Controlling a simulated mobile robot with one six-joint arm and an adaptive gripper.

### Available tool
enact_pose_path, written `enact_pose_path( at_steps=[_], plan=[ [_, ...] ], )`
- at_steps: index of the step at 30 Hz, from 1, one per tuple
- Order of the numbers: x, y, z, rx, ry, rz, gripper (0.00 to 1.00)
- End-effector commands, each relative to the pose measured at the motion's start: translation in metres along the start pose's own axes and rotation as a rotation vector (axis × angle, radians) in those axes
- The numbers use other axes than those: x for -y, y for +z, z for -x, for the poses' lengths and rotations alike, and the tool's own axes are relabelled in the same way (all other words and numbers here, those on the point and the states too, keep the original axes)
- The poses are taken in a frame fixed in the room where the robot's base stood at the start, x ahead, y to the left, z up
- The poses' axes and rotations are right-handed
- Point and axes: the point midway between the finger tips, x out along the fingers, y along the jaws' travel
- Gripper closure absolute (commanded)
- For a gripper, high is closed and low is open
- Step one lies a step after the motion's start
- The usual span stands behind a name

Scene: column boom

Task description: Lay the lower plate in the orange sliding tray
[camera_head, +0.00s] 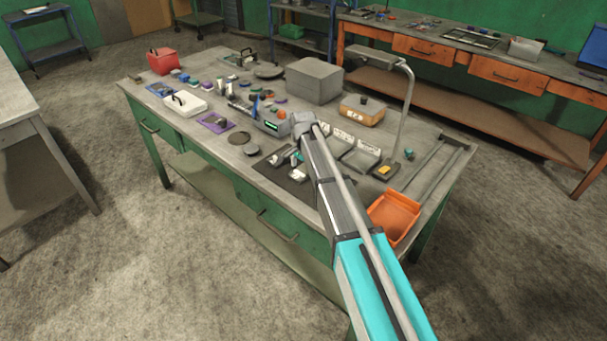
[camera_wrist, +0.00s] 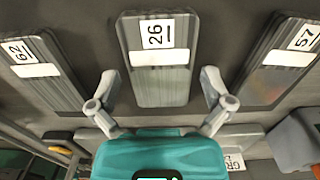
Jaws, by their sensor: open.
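Three grey plates with white number labels show in the wrist view: the left one (camera_wrist: 60,88) seems to read 62, the middle one (camera_wrist: 160,85) 26, the right one (camera_wrist: 265,80) 57. Which is the lower plate I cannot tell for sure. My gripper (camera_wrist: 159,76) is open and empty, its fingers apart on either side of the middle plate in the picture; contact is not visible. In the head view the labelled plates (camera_head: 368,149) lie just right of my arm, which hides part of that area. The orange tray (camera_head: 393,219) is at the table's near right corner.
A lamp (camera_head: 405,95) rises behind the plates. An orange-and-grey box (camera_head: 362,110) and a large grey box (camera_head: 314,80) stand further back. Small parts lie on a dark mat (camera_head: 270,172) left of my arm. A dark rail frame (camera_head: 435,160) lies right.

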Motion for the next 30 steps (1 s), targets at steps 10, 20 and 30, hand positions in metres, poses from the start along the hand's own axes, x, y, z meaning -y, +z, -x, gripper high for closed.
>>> enact_pose_path(
  at_steps=[10,20,30],
  plan=[
    [-0.0003,-0.0003,0.0001,0.000,0.000,-0.001,0.00],
    [-0.0006,-0.0005,0.0001,0.000,0.000,-0.001,0.59],
    [-0.0010,-0.0007,0.0003,0.000,0.001,-0.001,0.81]
  ],
)
